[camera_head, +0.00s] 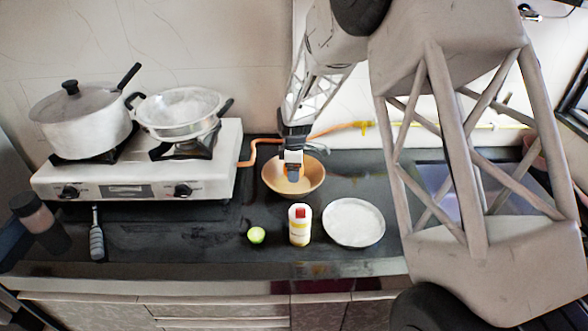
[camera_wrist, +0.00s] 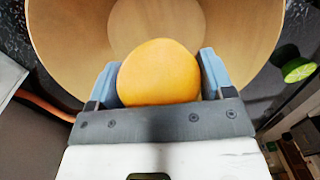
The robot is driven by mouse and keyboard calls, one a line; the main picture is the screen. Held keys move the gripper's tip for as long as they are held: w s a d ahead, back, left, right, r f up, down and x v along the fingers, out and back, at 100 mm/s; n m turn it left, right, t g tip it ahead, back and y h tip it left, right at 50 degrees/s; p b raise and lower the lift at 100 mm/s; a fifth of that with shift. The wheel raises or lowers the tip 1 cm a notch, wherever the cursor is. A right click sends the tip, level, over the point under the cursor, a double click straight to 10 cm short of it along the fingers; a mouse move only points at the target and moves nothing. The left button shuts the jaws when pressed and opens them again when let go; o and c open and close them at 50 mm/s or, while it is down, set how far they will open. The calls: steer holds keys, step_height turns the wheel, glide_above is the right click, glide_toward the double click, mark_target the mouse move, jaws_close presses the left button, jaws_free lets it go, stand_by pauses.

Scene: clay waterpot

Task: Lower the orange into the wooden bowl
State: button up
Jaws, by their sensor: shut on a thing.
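The orange (camera_wrist: 159,72) is between the two fingers of my gripper (camera_wrist: 160,80) in the wrist view, and both fingers press on its sides. The wooden bowl (camera_wrist: 70,40) fills the view behind it, with its round floor showing past the orange. In the head view the wooden bowl (camera_head: 310,181) stands on the dark counter, and my gripper (camera_head: 292,178) points down over its middle. The orange is hardly visible there behind the fingers. I cannot tell whether the orange touches the bowl's floor.
A bottle with a red cap (camera_head: 300,226), a green lime (camera_head: 256,235) and a white plate (camera_head: 354,222) stand in front of the bowl. A gas stove (camera_head: 140,178) with a pot (camera_head: 82,118) and a pan (camera_head: 179,112) is at left. An orange hose (camera_head: 256,148) runs behind the bowl.

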steer(key=shift+f, duration=1.6)
stand_by(1.6)
steer(key=o, duration=1)
steer(key=shift+r, duration=0.15)
steer(key=shift+w+r, duration=0.15)
steer(key=shift+r, duration=1.75)
steer(key=shift+w+r, duration=0.1)
steer(key=shift+r, duration=1.75)
